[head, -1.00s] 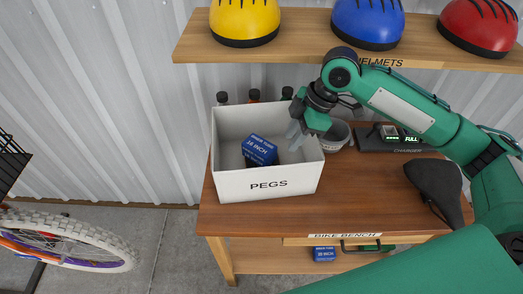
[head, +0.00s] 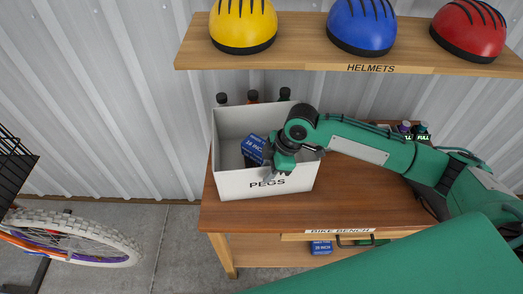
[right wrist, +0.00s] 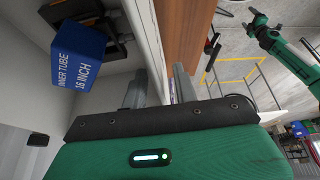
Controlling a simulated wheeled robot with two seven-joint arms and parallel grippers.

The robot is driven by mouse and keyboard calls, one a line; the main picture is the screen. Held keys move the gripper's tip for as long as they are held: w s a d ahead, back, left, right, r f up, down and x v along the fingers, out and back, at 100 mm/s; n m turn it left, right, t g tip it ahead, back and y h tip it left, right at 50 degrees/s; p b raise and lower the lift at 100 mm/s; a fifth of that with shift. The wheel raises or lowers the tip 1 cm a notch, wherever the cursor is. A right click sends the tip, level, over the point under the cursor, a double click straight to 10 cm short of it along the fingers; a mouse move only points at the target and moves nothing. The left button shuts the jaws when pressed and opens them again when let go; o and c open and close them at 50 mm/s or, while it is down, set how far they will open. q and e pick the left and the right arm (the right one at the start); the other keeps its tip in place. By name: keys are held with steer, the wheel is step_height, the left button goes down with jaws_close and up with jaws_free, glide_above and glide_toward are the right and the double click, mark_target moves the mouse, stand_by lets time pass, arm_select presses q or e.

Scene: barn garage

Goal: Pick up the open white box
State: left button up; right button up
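The open white box (head: 234,184), marked PEGS, stands upright on the wooden bench. A blue inner tube box (head: 253,147) is inside it and also shows in the right wrist view (right wrist: 78,58). My right gripper (head: 268,177) is at the box's front wall, over the label. In the right wrist view, its two fingers (right wrist: 158,87) are apart, one inside the box and one outside, with the white wall between them. Contact with the wall cannot be told. A green arm, apparently my left (right wrist: 268,38), is far off in the right wrist view; its fingers are too small to judge.
The bench (head: 365,195) has free room right of the box. Dark bottles (head: 253,96) stand behind the box. A shelf (head: 290,62) with yellow, blue and red helmets hangs above. A bicycle wheel (head: 85,240) is at the lower left. My arm hides part of the charger area.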

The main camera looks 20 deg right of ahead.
steer(key=shift+a+f, duration=0.1)
steer(key=shift+f, duration=0.25)
steer(key=shift+r, duration=0.1)
jaws_close()
